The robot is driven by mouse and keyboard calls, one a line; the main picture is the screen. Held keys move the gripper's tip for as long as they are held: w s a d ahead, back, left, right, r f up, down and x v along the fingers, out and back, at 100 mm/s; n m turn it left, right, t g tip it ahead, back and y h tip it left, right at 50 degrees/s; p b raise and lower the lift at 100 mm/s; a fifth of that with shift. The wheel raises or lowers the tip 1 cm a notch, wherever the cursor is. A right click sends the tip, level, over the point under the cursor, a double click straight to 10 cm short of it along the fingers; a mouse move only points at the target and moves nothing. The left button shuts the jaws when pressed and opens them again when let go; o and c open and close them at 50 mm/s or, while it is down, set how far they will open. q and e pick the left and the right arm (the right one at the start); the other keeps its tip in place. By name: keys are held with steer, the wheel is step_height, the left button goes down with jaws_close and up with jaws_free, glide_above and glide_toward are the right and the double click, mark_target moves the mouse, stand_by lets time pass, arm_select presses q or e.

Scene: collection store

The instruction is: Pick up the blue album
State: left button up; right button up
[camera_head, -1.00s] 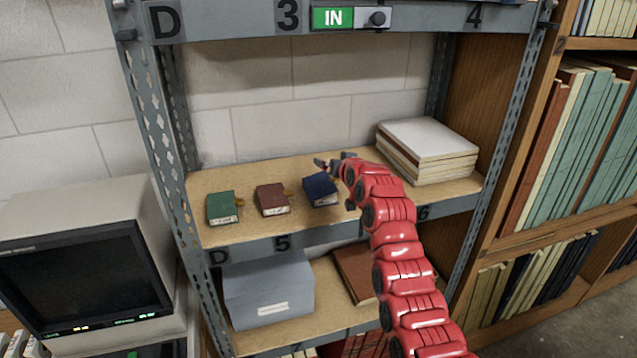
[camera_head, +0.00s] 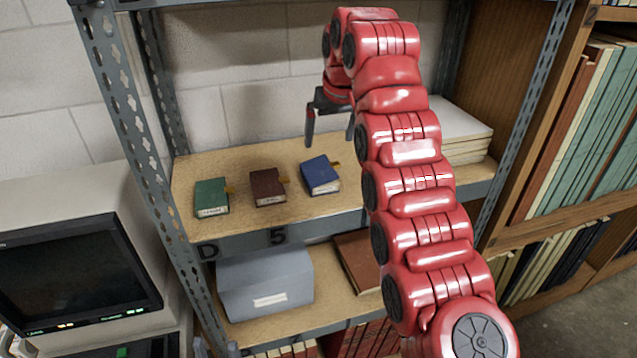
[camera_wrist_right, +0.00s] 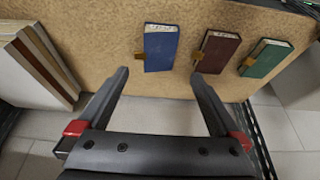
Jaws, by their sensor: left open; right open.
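The blue album (camera_head: 320,175) lies on the middle shelf, right of the maroon and green albums, with a small tan tab at its edge. In the right wrist view the blue album (camera_wrist_right: 160,47) sits just beyond the open fingertips, roughly centred between them. My right gripper (camera_head: 330,125) is open and empty, pointing down above the shelf near the blue album and not touching it.
A maroon album (camera_head: 268,187) and a green album (camera_head: 211,197) lie left of the blue one. A white stack (camera_head: 462,130) stands at the shelf's right, partly behind my arm. A grey box (camera_head: 265,283) is below; a monitor (camera_head: 75,280) stands at left.

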steer(key=b, duration=0.2)
glide_toward(322, 176)
steer(key=x, duration=0.2)
steer(key=p+x, duration=0.1)
steer(key=x, duration=0.2)
steer(key=shift+w+a+r, duration=0.1)
steer(key=shift+w+r, duration=0.05)
steer(key=shift+w, duration=0.15)
steer(key=shift+a+f, duration=0.1)
steer(key=shift+f, duration=0.4)
steer(key=p+x, duration=0.3)
steer(key=shift+s+f+p, duration=0.1)
steer(key=shift+f+p, duration=0.15)
steer(key=shift+p, duration=0.05)
steer(key=shift+f, duration=0.4)
steer(key=c, duration=1.3)
